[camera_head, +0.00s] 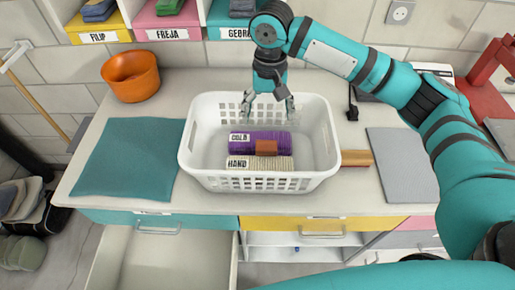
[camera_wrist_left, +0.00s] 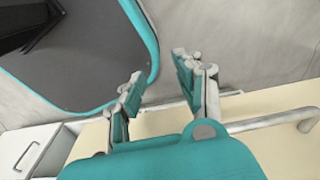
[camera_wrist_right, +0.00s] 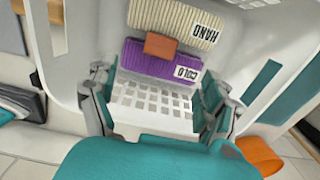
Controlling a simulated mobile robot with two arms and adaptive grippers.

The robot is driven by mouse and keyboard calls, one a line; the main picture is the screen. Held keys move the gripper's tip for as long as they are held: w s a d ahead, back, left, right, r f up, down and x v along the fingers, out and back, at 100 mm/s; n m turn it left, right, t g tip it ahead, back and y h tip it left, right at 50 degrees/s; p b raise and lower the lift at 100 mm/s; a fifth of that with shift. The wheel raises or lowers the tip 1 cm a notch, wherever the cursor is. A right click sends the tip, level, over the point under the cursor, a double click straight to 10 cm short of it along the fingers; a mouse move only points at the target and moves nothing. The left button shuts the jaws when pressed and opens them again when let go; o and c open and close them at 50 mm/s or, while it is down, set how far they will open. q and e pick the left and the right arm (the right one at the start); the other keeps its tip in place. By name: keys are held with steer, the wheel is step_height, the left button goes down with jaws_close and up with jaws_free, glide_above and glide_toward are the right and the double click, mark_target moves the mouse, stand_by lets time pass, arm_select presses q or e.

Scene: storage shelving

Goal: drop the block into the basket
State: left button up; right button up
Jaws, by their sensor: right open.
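A white basket (camera_head: 202,165) with slotted sides stands on the counter. A small brown-orange block (camera_head: 266,147) is inside it, lying across a purple roll labelled COLD (camera_head: 245,138) and a cream ribbed roll labelled HAND (camera_head: 270,163). My right gripper (camera_head: 268,104) points down over the back part of the basket, open and empty, behind the block. In the right wrist view, the block (camera_wrist_right: 160,47) lies beyond the spread fingers, apart from them. My left gripper (camera_wrist_left: 157,75) shows only in its wrist view, open and empty, near a drawer handle.
An orange bowl (camera_head: 131,77) and a teal mat (camera_head: 128,158) are left of the basket. A wooden brush-like item (camera_head: 355,158) and a grey mat (camera_head: 401,165) are on the right. Labelled bins (camera_head: 167,20) line the back. A drawer (camera_head: 165,262) stands open below the counter.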

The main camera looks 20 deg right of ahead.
step_height(320, 180, up, 9)
stand_by(0.7)
